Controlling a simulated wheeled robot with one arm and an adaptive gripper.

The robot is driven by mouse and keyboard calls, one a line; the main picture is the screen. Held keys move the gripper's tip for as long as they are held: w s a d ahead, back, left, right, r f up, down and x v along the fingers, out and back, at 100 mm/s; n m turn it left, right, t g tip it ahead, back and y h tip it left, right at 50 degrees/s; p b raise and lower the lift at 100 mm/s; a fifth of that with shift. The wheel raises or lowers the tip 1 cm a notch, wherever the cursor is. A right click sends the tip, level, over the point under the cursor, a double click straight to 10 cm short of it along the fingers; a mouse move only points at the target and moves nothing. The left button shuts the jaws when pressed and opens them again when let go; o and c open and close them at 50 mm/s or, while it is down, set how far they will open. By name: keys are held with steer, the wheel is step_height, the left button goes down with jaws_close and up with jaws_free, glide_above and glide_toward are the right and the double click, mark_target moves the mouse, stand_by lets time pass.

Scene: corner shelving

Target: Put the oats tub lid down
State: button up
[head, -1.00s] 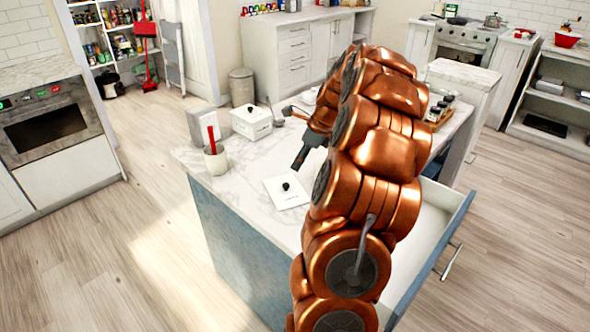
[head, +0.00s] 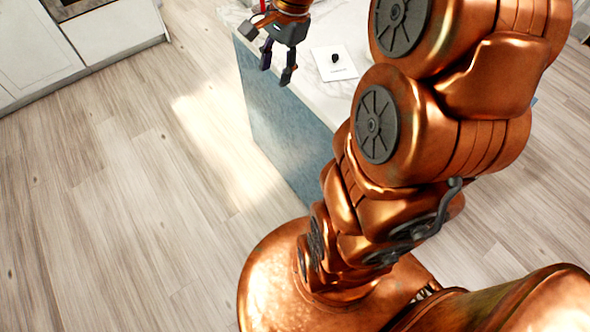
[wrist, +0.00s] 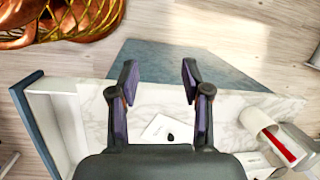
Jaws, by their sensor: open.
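The lid, a flat white square with a black knob and small dark print, lies on the marble counter in the head view (head: 326,64). It also shows in the wrist view (wrist: 158,128), below and between my fingers. My gripper (head: 276,69) is open and empty, left of the lid, near the counter's edge. In the wrist view my gripper (wrist: 160,72) has its fingers wide apart, with the tips over the blue island side and no lid between them. I cannot make out an oats tub for certain.
The marble counter (wrist: 225,112) has bare room around the lid. An open drawer (wrist: 68,118) juts out at the left. Wooden floor (head: 120,190) lies beside the blue island (head: 280,115).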

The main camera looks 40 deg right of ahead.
steer(key=s+a+f+n+g+h, duration=0.1)
steer(key=s+a+f+n, duration=0.1)
steer(key=s+a+n, duration=0.3)
steer(key=s+a+f+n+g+h, duration=0.1)
steer(key=s+a+f+n, duration=0.1)
steer(key=s+a+n, duration=0.4)
steer(key=s+n, duration=0.4)
steer(key=s, duration=0.6)
steer(key=shift+s+a+n+g+h, duration=0.15)
steer(key=shift+n+g+h, duration=0.15)
steer(key=shift+n+g, duration=0.1)
steer(key=shift+r, duration=0.15)
step_height(320, 180, up, 5)
steer(key=p, duration=0.5)
steer(key=shift+r+p, duration=0.2)
steer(key=shift+p, duration=0.1)
